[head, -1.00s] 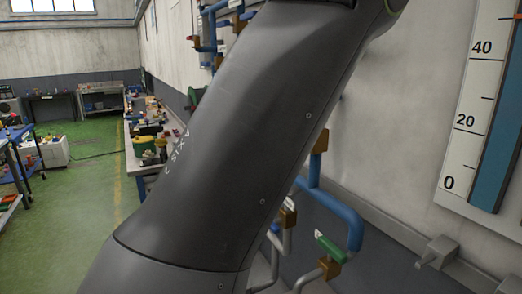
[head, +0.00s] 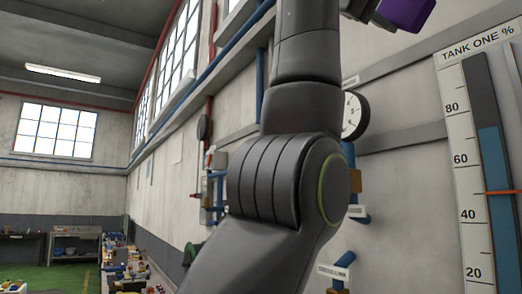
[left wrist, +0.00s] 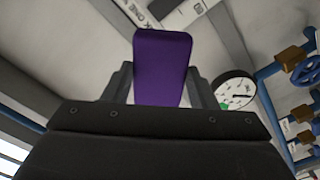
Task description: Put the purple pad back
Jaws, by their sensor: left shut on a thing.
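The purple pad (left wrist: 161,66) stands between the two dark fingers of my left gripper (left wrist: 160,85) in the left wrist view, and the gripper is shut on it. In the head view the purple pad (head: 406,12) shows only in part at the top edge, right of the middle, held high in front of the wall. The left gripper's fingers are mostly cut off by the top of the head view. My left arm fills the middle of that view. My right gripper is in neither view. No resting place for the pad can be made out.
A tank level gauge (head: 485,170) is on the wall at the right. A round dial (head: 353,115) is partly behind my arm; a dial also shows in the left wrist view (left wrist: 234,90). Blue pipes (head: 352,225) run along the wall. A cluttered bench (head: 125,268) stands at the lower left.

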